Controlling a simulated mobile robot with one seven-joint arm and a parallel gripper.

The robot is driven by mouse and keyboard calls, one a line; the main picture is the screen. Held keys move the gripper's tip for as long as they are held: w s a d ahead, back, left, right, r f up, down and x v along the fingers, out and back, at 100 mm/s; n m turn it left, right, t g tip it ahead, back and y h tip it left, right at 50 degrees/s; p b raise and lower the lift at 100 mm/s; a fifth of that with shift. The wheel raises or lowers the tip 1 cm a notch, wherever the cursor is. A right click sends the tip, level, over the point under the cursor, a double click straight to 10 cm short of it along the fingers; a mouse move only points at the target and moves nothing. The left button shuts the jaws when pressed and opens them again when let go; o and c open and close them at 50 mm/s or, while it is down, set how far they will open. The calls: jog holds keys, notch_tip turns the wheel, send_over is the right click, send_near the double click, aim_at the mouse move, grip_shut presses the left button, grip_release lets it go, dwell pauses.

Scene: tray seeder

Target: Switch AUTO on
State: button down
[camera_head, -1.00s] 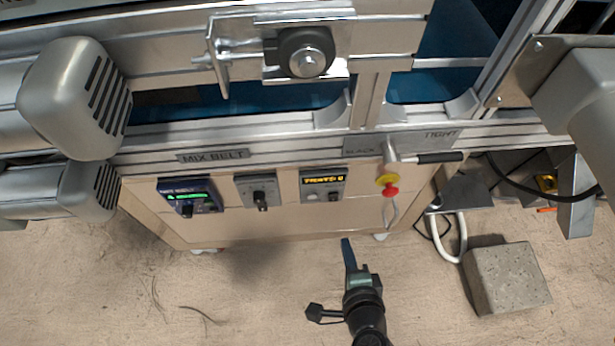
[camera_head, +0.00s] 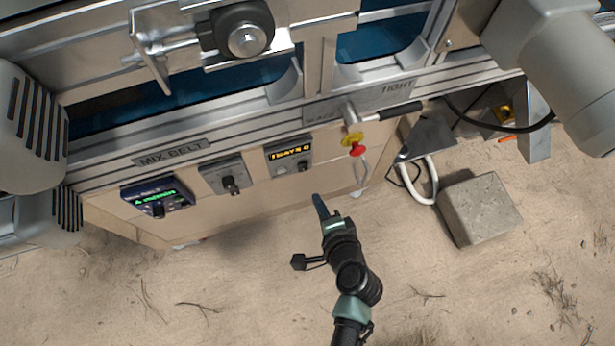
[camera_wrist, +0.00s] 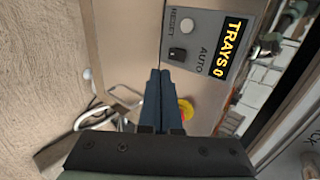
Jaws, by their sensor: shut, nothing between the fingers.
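The grey TRAYS panel (camera_head: 289,146) is on the machine's front, with a lit yellow display (camera_wrist: 228,47) reading TRAYS 0. The small black AUTO switch (camera_wrist: 177,54) sits beside the AUTO label in the wrist view; it also shows at the panel's lower right in the head view (camera_head: 303,167). Its position is too small to tell. A pale round RESET button (camera_wrist: 187,25) is next to it. My gripper (camera_head: 318,199) is shut and empty, below and right of the panel in the head view. In the wrist view its dark fingertips (camera_wrist: 159,74) appear just below the switch.
A grey box with a black knob (camera_head: 230,187) and a blue panel with green text (camera_head: 157,197) lie left of the TRAYS panel. A red and yellow emergency stop (camera_head: 356,148) and a black-handled lever (camera_head: 393,112) are at right. A concrete block (camera_head: 480,209) stands on the floor.

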aim_at(303, 166)
jog(key=w+r+b+x, duration=0.1)
jog(key=b+x, duration=0.1)
jog(key=x, duration=0.6)
jog(key=shift+w+a, duration=0.25)
jog(key=shift+r, duration=0.15)
jog(key=shift+w, duration=0.1)
jog(key=shift+r+p, duration=0.8)
jog(key=shift+p, duration=0.1)
